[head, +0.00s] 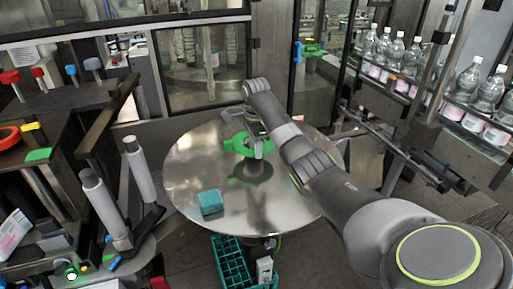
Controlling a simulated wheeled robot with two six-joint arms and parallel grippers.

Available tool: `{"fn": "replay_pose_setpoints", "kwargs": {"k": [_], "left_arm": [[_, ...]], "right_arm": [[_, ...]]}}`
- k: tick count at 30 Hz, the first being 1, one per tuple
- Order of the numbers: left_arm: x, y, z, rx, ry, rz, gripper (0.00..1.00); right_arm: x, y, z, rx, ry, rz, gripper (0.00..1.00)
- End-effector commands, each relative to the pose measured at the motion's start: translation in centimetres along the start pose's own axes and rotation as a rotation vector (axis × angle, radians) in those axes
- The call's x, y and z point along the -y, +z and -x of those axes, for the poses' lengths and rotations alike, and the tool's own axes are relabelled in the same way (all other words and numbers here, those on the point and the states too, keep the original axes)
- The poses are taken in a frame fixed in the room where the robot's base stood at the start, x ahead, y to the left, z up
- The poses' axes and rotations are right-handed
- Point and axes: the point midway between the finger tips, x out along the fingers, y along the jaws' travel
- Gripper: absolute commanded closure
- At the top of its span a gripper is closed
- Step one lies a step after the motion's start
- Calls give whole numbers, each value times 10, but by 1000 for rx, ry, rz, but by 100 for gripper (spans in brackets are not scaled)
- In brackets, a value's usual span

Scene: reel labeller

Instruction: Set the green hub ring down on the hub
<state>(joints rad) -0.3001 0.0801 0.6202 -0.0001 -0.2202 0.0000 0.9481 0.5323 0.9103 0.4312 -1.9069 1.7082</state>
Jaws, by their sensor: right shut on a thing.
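The green hub ring (235,145) is in the grip of my right gripper (257,147), over the middle of the round metal table. My right gripper is shut on the ring's side. The grey hub (258,172) stands at the table's centre, just below the ring in the picture. The ring and gripper cover the hub's top, so I cannot tell whether ring and hub touch. A green reflection shows on the metal beside the hub. My left gripper is not in view.
A teal block (211,202) lies on the round metal table (195,165) at the front left. Two pale rollers (101,205) stand left of the table. Bottles (466,82) line a conveyor at the right. A green crate (229,262) sits below the table's front edge.

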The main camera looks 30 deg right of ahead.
Motion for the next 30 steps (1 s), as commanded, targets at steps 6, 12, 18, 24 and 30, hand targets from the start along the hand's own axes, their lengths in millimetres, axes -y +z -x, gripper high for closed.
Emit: {"fn": "replay_pose_setpoints", "kwargs": {"k": [6,12,18,24,30], "left_arm": [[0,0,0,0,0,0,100],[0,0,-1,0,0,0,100],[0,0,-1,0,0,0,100],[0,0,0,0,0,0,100],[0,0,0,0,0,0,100]], "right_arm": [[0,0,0,0,-1,0,94],[0,0,-7,0,1,0,94],[0,-1,-5,0,-1,0,94],[-2,-3,-1,-1,-1,0,94],[-3,-3,0,0,0,0,94]]}}
